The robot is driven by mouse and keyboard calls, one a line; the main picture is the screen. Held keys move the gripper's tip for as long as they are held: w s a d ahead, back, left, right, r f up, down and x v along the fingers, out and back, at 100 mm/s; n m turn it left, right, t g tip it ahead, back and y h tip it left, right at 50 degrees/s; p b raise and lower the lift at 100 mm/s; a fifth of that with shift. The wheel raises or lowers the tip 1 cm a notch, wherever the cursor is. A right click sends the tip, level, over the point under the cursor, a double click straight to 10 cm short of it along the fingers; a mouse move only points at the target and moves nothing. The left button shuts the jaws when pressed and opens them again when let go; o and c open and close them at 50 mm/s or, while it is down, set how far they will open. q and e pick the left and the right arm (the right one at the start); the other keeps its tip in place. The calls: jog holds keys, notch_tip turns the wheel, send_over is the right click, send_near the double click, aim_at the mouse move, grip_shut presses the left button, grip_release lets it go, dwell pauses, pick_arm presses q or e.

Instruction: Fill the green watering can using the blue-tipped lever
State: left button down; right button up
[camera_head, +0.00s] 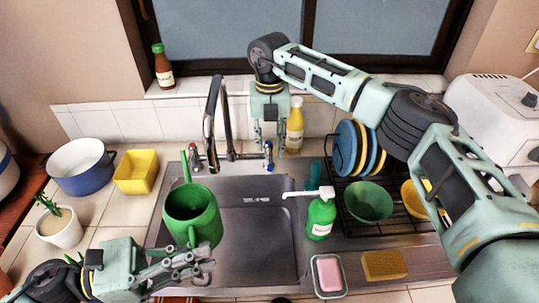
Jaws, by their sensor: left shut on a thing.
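The green watering can (193,214) is at the left side of the sink, its opening facing up and its spout pointing toward the faucet. My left gripper (203,264) is shut on its handle at the near side; the exact finger contact is hard to see. The dark curved faucet (214,105) stands behind the sink, its spout end above and behind the can. The blue-tipped lever (268,156) is at the faucet's right. My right gripper (270,138) points down just above this lever, fingers apart. I see no water stream.
A red-tipped lever (194,155) is at the faucet's left. The sink (262,235) is otherwise empty. A green soap bottle (321,215) stands at its right edge, beside a dish rack (352,226). A yellow bottle (295,126) stands behind my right gripper.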

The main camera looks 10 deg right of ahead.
aim_at(269, 159)
jog(key=shift+f, duration=2.75)
jog(key=shift+c, duration=0.6)
grip_shut()
